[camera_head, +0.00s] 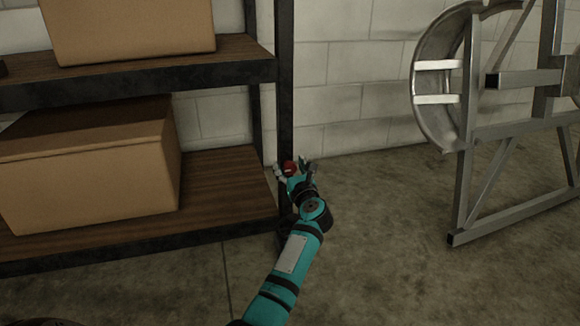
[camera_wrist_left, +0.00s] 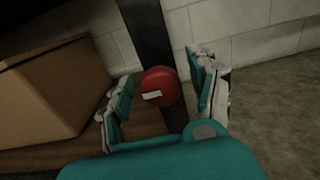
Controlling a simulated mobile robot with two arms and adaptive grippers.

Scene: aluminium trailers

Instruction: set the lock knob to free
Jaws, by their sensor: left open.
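The red lock knob (camera_head: 290,167) is on the dark upright post of the shelf rack, low down. It is small in the head view. In the left wrist view the round red knob (camera_wrist_left: 161,86) has a short white bar mark on its face, tilted slightly from level. My left gripper (camera_head: 294,172) is at the knob in the head view. In the left wrist view the open left gripper (camera_wrist_left: 160,92) has its fingers on either side of the knob, with a gap on both sides. My right gripper is in neither view.
The shelf rack (camera_head: 230,187) holds a lower cardboard box (camera_head: 90,185) and an upper one (camera_head: 135,30) left of the knob. A metal trailer frame (camera_head: 465,160) with a curved fender stands at right. A block wall (camera_head: 345,100) is behind. Floor (camera_head: 400,270) between is clear.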

